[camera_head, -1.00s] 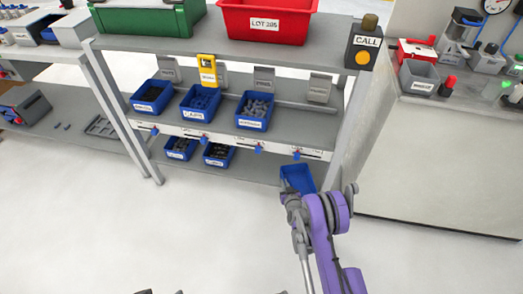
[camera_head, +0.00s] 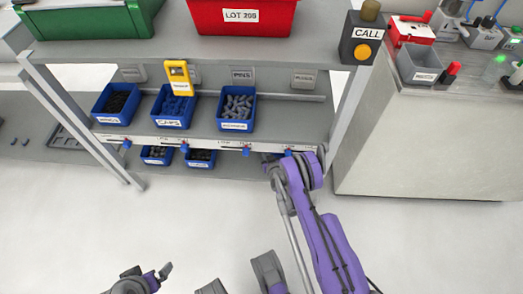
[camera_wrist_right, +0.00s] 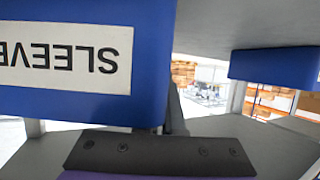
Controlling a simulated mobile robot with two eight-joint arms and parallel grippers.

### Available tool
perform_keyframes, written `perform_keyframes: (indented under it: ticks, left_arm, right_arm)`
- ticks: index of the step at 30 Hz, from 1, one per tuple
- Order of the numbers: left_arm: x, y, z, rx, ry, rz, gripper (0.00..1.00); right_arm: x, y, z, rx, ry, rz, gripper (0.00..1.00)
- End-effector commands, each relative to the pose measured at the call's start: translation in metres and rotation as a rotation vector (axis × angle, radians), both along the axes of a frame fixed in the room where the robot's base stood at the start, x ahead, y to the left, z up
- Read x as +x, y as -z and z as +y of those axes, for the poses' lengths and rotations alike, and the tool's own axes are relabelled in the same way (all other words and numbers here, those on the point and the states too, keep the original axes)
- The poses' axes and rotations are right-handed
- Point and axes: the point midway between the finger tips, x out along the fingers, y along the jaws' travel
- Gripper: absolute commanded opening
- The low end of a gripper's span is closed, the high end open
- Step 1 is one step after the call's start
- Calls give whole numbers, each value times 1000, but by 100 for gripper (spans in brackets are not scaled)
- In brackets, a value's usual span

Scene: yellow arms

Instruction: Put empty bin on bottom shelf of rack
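The rack (camera_head: 225,143) has blue bins on its middle shelf, and two blue bins (camera_head: 157,155) (camera_head: 200,158) stand on the bottom shelf (camera_head: 232,165). My right gripper (camera_head: 272,161) reaches in at the rack's lower right, by the front edge of the middle shelf. It is shut on the blue bin, which fills the upper left of the right wrist view (camera_wrist_right: 80,98) with an upside-down label reading SLEEVE. The held bin is hidden in the head view, and its contact with the shelf cannot be told. My left gripper (camera_head: 155,277) is low at the bottom edge, finger opening unclear.
Another blue bin (camera_wrist_right: 275,67) shows at right in the wrist view. A green crate (camera_head: 85,18) and a red crate (camera_head: 240,17) stand on the rack top, with a call box (camera_head: 360,42) beside them. A cabinet (camera_head: 420,145) stands to the right. Floor in front is clear.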

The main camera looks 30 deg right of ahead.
Motion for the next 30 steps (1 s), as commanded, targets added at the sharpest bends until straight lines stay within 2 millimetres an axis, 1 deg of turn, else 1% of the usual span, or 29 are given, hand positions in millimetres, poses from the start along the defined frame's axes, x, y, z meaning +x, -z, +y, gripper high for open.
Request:
perform_keyframes:
  ticks: [1,3,10,14,15,19,20,27,30]
  left_arm:
    - [1,4,0,0,0,1,100]
    - [1,5,0,0,0,1,100]
    - [1,4,0,0,0,1,100]
    - [2,8,0,0,0,2,100]
    - [2,7,0,0,0,2,100]
    - [2,6,0,0,0,2,100]
    - [2,6,0,0,0,2,100]
    - [2,6,0,0,0,1,100]
    - [1,3,0,0,0,1,100]
  right_arm:
    - [-3,10,-1,0,1,0,0]
    - [-6,15,-1,-1,2,0,0]
    - [-6,14,-1,0,1,0,0]
    - [-6,18,-1,0,1,0,0]
    - [-6,18,-1,1,1,0,10]
    - [-6,17,-1,1,1,0,34]
    - [-6,17,-1,1,1,0,35]
    - [-6,17,-1,1,1,0,35]
    - [-6,12,-1,0,1,0,35]
